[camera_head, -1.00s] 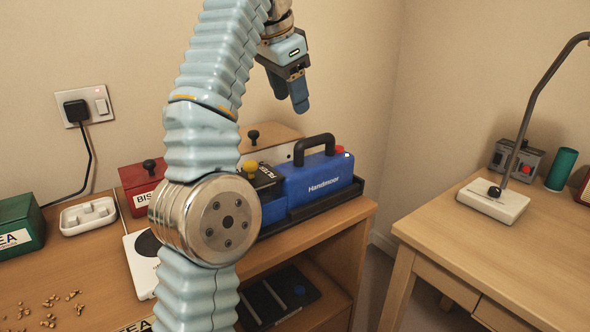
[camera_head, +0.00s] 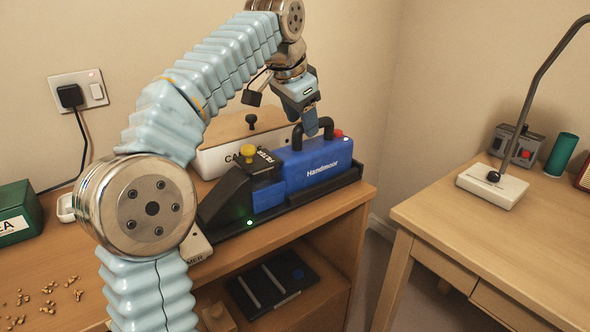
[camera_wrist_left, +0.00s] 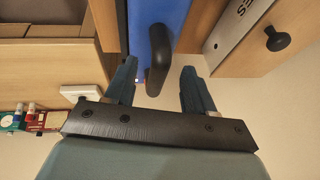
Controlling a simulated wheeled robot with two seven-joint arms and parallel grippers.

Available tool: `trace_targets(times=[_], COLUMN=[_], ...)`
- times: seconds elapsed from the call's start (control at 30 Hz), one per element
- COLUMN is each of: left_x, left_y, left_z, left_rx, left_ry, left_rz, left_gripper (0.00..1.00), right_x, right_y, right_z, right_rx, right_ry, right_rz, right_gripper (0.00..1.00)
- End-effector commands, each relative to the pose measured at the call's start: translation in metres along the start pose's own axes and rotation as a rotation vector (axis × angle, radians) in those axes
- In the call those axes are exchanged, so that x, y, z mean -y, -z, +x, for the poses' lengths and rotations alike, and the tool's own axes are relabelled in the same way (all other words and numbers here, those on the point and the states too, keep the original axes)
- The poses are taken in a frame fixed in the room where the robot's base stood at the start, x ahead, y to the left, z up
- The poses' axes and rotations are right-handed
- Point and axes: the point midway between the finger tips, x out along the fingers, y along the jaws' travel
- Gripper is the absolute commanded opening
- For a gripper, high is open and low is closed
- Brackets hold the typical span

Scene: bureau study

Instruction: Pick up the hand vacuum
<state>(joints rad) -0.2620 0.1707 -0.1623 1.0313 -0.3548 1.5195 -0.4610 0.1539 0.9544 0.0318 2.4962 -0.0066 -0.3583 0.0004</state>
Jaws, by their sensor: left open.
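The hand vacuum (camera_head: 315,168) is a blue box-like body marked "Handmoor" with a black handle and a red button on top. It sits in a black dock on the wooden cabinet. In the left wrist view the vacuum (camera_wrist_left: 172,14) shows as a blue strip with its black handle (camera_wrist_left: 158,62) below. My left gripper (camera_head: 311,122) is just above the vacuum, at its handle. In the wrist view the left gripper (camera_wrist_left: 160,85) is open, with the handle between its fingers but held by neither. My right gripper is not in view.
A white box (camera_head: 228,156) with a black knob stands behind the vacuum. The black dock (camera_head: 300,201) has a green light. A green box (camera_head: 16,212) is at left. A second table (camera_head: 470,235) holds a lamp (camera_head: 495,190). An open shelf lies below.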

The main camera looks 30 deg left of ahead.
Motion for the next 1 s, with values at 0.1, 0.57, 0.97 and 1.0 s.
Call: trace_targets(times=[0.1,0.57,0.97,1.0], left_x=[0.000,0.000,0.000,0.000], left_y=[0.000,0.001,0.001,0.001], left_z=[0.019,0.030,0.030,0.030], left_rx=[0.003,0.001,0.001,0.001], left_ry=[0.000,0.000,0.000,0.000], left_rz=[0.000,0.000,0.000,0.000], left_gripper=[0.54,0.35,0.00,0.00], right_x=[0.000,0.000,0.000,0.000], right_y=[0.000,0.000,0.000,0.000], right_z=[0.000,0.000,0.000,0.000], right_rx=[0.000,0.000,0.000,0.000], right_ry=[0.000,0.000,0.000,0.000], right_rz=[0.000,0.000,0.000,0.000], right_gripper=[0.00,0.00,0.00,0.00])
